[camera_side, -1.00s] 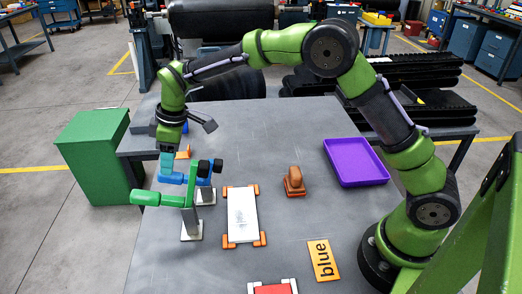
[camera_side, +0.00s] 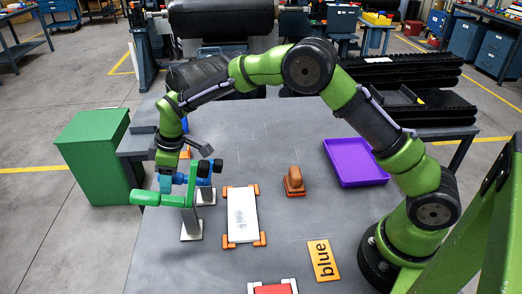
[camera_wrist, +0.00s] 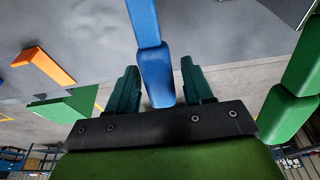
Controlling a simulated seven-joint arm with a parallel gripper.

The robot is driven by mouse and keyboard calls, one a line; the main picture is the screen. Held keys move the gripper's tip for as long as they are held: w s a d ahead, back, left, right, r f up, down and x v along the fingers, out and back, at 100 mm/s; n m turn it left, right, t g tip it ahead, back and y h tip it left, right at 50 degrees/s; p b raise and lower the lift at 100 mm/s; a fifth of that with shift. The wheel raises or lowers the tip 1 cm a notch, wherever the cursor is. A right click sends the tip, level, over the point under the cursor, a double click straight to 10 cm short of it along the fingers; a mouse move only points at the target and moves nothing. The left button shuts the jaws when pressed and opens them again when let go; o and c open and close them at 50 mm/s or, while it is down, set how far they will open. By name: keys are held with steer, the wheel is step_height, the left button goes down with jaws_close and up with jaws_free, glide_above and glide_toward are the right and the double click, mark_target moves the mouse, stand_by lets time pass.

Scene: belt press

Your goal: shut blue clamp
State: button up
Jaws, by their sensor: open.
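The blue clamp (camera_side: 205,169) stands at the left of the table, with its blue handle reaching left. In the wrist view the blue handle (camera_wrist: 157,72) runs between the two dark teal fingers of my gripper (camera_wrist: 158,68), with a gap visible on each side. My gripper (camera_side: 166,168) is open and points down over the handle in the side view. The fingertips are partly hidden there by the handle. The clamp's light base plate (camera_side: 206,198) is partly hidden behind the green clamp.
A green clamp (camera_side: 189,215) stands just in front, its green handle (camera_side: 158,199) close to my gripper. A white plate (camera_side: 242,215) between orange corners, an orange-brown stamp-like block (camera_side: 294,183), a purple tray (camera_side: 355,161) and an orange "blue" sign (camera_side: 323,260) lie to the right.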

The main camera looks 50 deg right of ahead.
mark_target(178, 174)
steer(key=c, duration=0.7)
steer(key=shift+o, duration=0.2)
steer(key=shift+s+d+r, duration=0.2)
steer(key=shift+d+r, duration=0.05)
steer(key=shift+r, duration=0.25)
steer(key=shift+s+d+r, duration=0.2)
steer(key=shift+s+r, duration=0.05)
steer(key=shift+r, duration=0.25)
steer(key=shift+s+d+r, duration=0.2)
steer(key=shift+d+r, duration=0.05)
steer(key=shift+r, duration=0.25)
steer(key=shift+s+d+r, duration=0.65)
steer(key=shift+r, duration=0.15)
steer(key=shift+s+d+r, duration=0.3)
steer(key=shift+s+d, duration=0.3)
steer(key=shift+s+d+r, duration=0.25)
steer(key=shift+s+d, duration=1.8)
steer(key=shift+a+r, duration=0.1)
